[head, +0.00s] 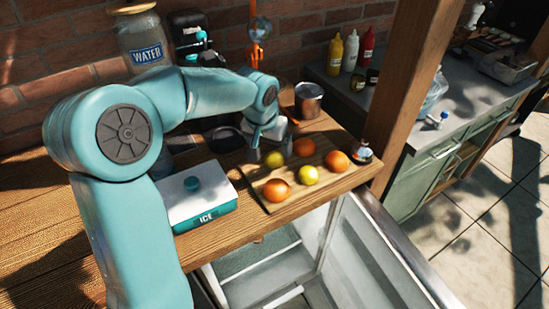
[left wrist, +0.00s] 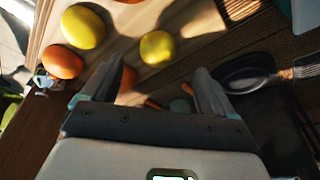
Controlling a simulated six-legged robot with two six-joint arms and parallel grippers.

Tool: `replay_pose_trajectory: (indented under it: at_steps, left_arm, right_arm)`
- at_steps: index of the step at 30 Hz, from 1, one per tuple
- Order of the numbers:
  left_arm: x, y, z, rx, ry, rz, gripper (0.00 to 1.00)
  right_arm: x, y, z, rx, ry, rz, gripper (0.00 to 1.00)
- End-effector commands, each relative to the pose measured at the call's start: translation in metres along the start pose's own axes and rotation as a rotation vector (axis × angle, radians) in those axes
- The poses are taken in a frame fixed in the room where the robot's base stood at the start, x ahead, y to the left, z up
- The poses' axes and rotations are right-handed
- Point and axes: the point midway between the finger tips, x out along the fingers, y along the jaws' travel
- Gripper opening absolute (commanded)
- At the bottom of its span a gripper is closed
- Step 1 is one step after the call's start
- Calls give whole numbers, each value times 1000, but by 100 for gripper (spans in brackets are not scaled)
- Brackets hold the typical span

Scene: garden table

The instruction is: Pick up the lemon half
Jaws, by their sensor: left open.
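Several orange and yellow fruits lie on a wooden board on the table. One yellow fruit (head: 309,175) is near the board's middle, and another yellow fruit (head: 275,158) is beside my left gripper (head: 269,150). I see no cut face, so I cannot tell which is the lemon half. My left gripper is open and empty above the board's back edge. In the left wrist view, a yellow fruit (left wrist: 157,47) lies beyond the open fingers (left wrist: 153,82). An orange fruit (left wrist: 128,78) is partly hidden by a finger. My right gripper is out of view.
The cutting board (head: 252,181) is next to a white and teal ice box (head: 200,205). A metal cup (head: 308,101) and a dark pan (head: 224,139) stand behind. A small bottle (head: 362,152) is by the wooden post (head: 405,95). An open cooler (head: 345,250) is below the front edge.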

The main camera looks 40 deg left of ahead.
Motion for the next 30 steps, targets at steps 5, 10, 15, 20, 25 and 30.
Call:
replay_pose_trajectory:
  at_steps: [5, 10, 15, 20, 25, 30]
  left_arm:
    - [25, 4, 0, 1, -6, -1, 87]
    - [48, 4, -1, 0, -3, 0, 87]
    - [52, 4, -2, -1, 0, 0, 87]
    - [52, 4, -2, 0, 0, 1, 68]
    - [52, 4, -2, 0, -1, 1, 27]
    - [52, 4, -2, 0, -1, 1, 27]
  right_arm:
    - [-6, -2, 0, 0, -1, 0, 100]
    - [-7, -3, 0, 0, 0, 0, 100]
    - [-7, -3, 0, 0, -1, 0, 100]
    - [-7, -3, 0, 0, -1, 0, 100]
    - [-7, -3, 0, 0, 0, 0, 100]
    - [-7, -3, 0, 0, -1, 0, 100]
